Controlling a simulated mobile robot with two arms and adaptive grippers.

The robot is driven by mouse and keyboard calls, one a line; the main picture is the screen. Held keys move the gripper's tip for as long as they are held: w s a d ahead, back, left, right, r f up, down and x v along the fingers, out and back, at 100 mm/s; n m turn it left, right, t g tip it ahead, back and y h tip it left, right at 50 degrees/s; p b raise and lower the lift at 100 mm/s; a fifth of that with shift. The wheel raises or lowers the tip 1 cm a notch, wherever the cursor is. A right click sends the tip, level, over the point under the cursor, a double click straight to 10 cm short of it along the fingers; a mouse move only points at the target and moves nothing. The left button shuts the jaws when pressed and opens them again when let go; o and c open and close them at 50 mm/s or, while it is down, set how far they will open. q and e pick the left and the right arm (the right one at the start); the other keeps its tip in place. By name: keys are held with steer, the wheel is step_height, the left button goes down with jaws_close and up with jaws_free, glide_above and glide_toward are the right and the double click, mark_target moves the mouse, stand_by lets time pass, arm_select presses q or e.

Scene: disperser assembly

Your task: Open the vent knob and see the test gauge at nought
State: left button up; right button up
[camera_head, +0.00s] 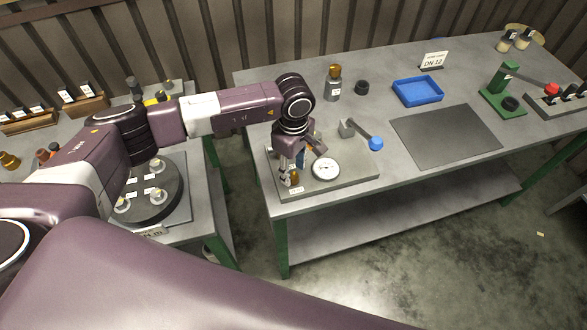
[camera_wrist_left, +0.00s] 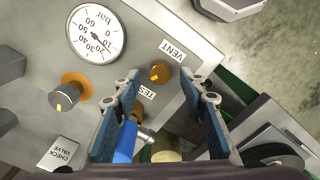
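The vent knob (camera_wrist_left: 160,73) is a small brass-orange knob beside the VENT label (camera_wrist_left: 172,50) in the left wrist view; it also shows in the head view (camera_head: 294,177). My left gripper (camera_wrist_left: 159,82) is open, its blue-padded fingers on either side of the knob in the picture. I cannot tell whether they touch it. In the head view the left gripper (camera_head: 290,168) hangs over the test plate (camera_head: 350,180). The test gauge (camera_wrist_left: 96,34) has a white round dial, also clear in the head view (camera_head: 326,169). Its needle is too small to read surely. My right gripper is not in view.
A second orange knob (camera_wrist_left: 70,92) sits near the CHECK VALVE label (camera_wrist_left: 62,153). A blue cylinder (camera_wrist_left: 125,142) lies between the fingers in the wrist picture. A blue-ended lever (camera_head: 375,143) stands behind the gauge. A dark mat (camera_head: 445,137) and blue tray (camera_head: 418,91) lie right.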

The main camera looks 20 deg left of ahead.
arm_select(q)
steer(key=shift+f, duration=0.95)
steer(key=shift+c, duration=0.7)
jaws_close()
